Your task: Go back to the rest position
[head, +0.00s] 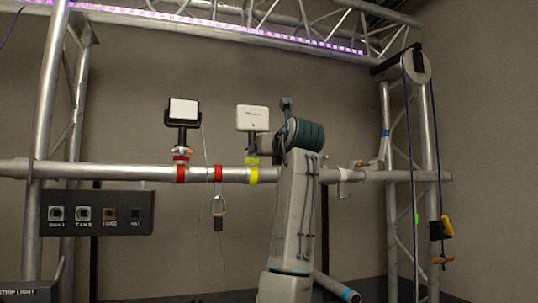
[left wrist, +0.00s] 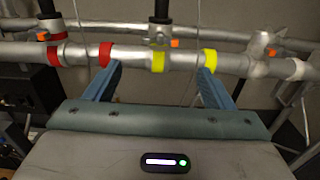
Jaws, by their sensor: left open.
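My left arm rises through the middle of the head view, its wrist in front of the horizontal pipe (head: 120,171); its fingers are hidden there. In the left wrist view my left gripper (left wrist: 157,78) is open, with two blue fingers spread wide and nothing held between them. The fingertips point at the pipe (left wrist: 130,55), near a red band (left wrist: 105,53) and a yellow band (left wrist: 210,60). Another yellow band (left wrist: 158,60) lies between them. I cannot tell whether the fingertips touch the pipe. My right gripper is not in view.
A black-framed device (head: 183,112) and a white box (head: 252,118) stand on the pipe. A clip (head: 218,206) hangs on a thin line below it. A socket panel (head: 97,213) is at left. Upright trusses, a pulley (head: 415,66) and dark ropes are at right.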

